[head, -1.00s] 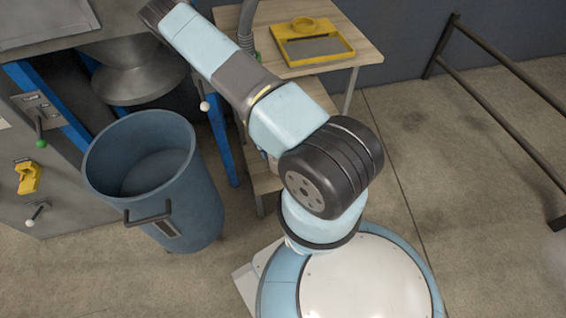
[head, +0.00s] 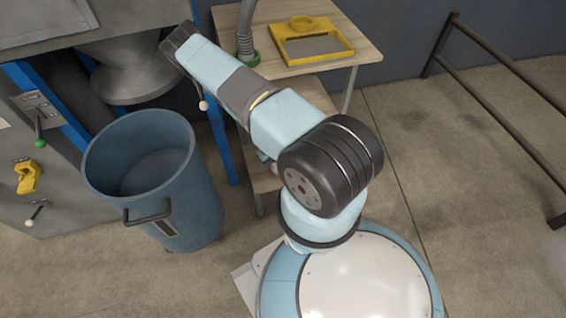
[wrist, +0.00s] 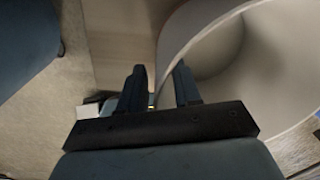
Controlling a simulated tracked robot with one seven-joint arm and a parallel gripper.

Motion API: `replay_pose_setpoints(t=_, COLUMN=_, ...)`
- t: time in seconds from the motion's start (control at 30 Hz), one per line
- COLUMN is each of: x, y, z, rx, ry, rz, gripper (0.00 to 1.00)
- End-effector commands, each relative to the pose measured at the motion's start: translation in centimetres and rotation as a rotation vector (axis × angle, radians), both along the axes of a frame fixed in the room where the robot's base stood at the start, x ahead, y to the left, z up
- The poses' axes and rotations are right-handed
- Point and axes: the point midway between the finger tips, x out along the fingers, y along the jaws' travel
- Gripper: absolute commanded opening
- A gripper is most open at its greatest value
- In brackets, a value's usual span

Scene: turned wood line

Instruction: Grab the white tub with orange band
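A pale, whitish tub (wrist: 235,70) with a round open mouth fills the right of the wrist view. Its thin rim curves down between the two fingers of my gripper (wrist: 160,88), one finger outside the wall and one on the inner side. The fingers stand apart with a gap around the wall, and I see no clear grip on it. A tiny yellow-orange patch shows low between the fingers; I cannot tell if it is the band. In the head view neither the tub nor my gripper shows, with my arm across that area.
A blue bin (head: 205,205) stands left of my arm and seems to show in the wrist view (wrist: 25,45). A wooden table (head: 350,45) holds a yellow-framed tray (head: 345,54). A grey machine is at left, a dark rail (head: 510,70) at right. Floor is clear at right.

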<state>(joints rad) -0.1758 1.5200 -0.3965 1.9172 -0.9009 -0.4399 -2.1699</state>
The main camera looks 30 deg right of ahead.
Motion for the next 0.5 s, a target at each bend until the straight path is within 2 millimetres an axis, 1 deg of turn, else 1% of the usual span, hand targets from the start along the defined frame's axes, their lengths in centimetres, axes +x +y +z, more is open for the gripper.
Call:
replay_pose_setpoints(t=0.27, x=-0.01, y=0.03, z=-0.18, rx=0.0, ry=0.0, rz=0.0, gripper=0.32)
replay_pose_setpoints(t=0.5, x=-0.01, y=0.05, z=-0.17, rx=0.0, ry=0.0, rz=0.001, gripper=0.09)
